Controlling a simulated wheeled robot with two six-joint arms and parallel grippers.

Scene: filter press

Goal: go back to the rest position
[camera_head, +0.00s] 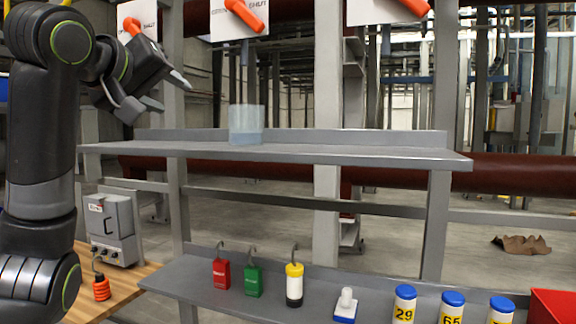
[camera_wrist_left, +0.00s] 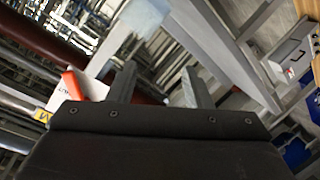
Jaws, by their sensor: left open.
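My left gripper (camera_head: 168,92) is raised at the upper left in the head view, above the left end of the upper grey shelf. Its two fingers are apart and nothing is between them; they also show spread in the left wrist view (camera_wrist_left: 160,85). A translucent bluish beaker (camera_head: 246,122) stands on the upper shelf (camera_head: 300,154), to the right of the gripper and apart from it. A pale translucent thing that looks like the beaker (camera_wrist_left: 144,14) shows at the top of the left wrist view. My right gripper is in neither view.
Orange-handled valves (camera_head: 245,14) hang on signs above. The lower shelf (camera_head: 262,303) holds a red padlock (camera_head: 221,273), a green one (camera_head: 252,281), a yellow-black one (camera_head: 294,285), a white-blue piece (camera_head: 346,306) and blue-capped bottles (camera_head: 404,303). A grey box (camera_head: 112,228) stands on a wooden bench.

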